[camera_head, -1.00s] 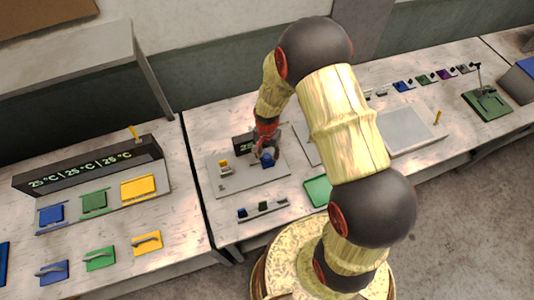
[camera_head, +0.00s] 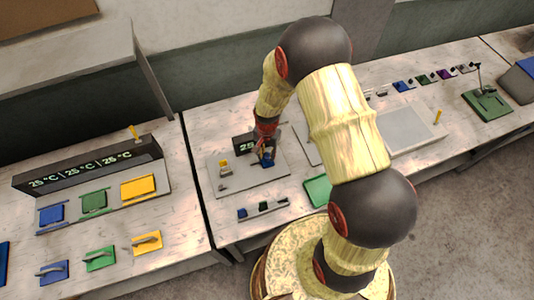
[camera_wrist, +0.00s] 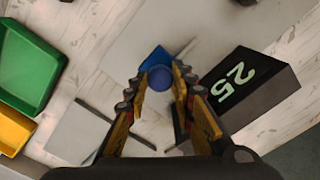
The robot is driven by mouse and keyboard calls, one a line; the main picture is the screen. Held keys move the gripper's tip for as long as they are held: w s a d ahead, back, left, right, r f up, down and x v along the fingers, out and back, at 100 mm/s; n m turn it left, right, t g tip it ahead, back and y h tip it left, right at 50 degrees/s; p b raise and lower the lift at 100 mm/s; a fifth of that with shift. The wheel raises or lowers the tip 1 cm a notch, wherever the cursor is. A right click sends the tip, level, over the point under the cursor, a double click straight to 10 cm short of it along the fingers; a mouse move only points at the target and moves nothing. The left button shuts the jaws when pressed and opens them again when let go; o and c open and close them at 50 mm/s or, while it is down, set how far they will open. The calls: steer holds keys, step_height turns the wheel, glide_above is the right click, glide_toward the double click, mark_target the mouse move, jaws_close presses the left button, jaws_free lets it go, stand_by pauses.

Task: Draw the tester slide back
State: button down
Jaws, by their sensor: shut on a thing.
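The tester stands on a light grey plate (camera_head: 240,186) with a dark display box (camera_head: 242,145) reading 25. The display also shows in the wrist view (camera_wrist: 250,88), right of my fingers. My gripper (camera_head: 265,157) is over the right part of this plate. In the wrist view its fingers (camera_wrist: 160,82) are shut on a round blue knob (camera_wrist: 160,77). A blue block (camera_wrist: 156,57) shows just beyond the knob. I cannot tell how the knob joins the slide, as the fingers and arm cover much of it.
A small yellow-topped part (camera_head: 223,164) is at the plate's left. A rack with small coloured pieces (camera_head: 263,210) lies in front. A green tray (camera_head: 318,190) is right of it. The left table holds a long display (camera_head: 90,168) and coloured pads.

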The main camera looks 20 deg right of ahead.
stand_by(0.4)
steer(key=a+b, duration=0.1)
steer(key=a, duration=0.6)
steer(key=shift+a, duration=0.3)
steer(key=shift+w, duration=0.1)
steer(key=c, duration=1.6)
jaws_free()
steer(key=shift+a, duration=0.25)
steer(key=shift+o, duration=0.6)
steer(key=shift+d, duration=0.1)
steer(key=shift+r, duration=0.1)
steer(key=shift+r, duration=0.35)
step_height(320, 180, up, 11)
